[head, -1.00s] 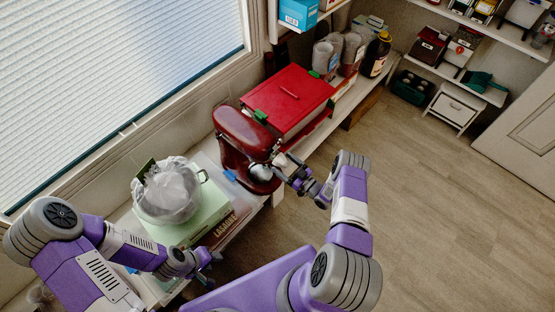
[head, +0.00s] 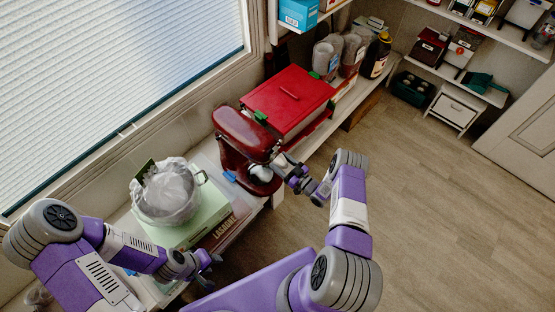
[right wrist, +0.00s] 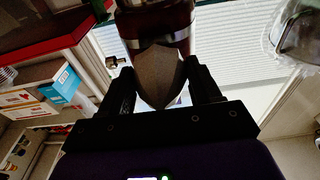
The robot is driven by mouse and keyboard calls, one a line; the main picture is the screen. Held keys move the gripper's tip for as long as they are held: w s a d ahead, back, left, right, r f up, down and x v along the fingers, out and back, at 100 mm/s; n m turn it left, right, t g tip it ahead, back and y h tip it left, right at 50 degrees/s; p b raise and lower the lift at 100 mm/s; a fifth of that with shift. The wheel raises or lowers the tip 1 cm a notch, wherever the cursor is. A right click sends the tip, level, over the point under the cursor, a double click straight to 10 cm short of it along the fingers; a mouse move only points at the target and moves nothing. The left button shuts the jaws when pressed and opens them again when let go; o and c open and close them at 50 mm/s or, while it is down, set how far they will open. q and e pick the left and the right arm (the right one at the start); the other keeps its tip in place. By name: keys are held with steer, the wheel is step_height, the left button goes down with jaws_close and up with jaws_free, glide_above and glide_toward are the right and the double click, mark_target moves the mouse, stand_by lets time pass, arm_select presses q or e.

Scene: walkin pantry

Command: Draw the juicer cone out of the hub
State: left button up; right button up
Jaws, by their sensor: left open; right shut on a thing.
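The dark red stand mixer (head: 245,132) stands on the shelf below the window. In the right wrist view its red head (right wrist: 153,18) comes down from the top edge, with the hub (right wrist: 155,38) at its end. The grey, pointed juicer cone (right wrist: 158,80) sits directly at the hub, its tip toward my palm. I cannot tell whether there is a gap between cone and hub. My right gripper (right wrist: 160,70) is shut on the cone, one finger on each side. In the head view my right gripper (head: 280,162) is at the mixer's front. My left gripper (head: 210,262) is open and empty, well away from the mixer.
A red-lidded box (head: 288,100) stands just behind the mixer. A bagged pot (head: 167,190) sits on a pale green box (head: 185,232) near my left arm. Jars and a dark bottle (head: 376,55) stand further along the shelf. The floor (head: 440,200) at the right is clear.

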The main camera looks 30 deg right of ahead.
steer(key=shift+s, duration=0.15)
steer(key=p+v, duration=0.1)
steer(key=v, duration=0.5)
steer(key=shift+s+d+r, duration=0.15)
steer(key=shift+s+r, duration=0.15)
steer(key=shift+s, duration=0.05)
stand_by(1.1)
stand_by(0.5)
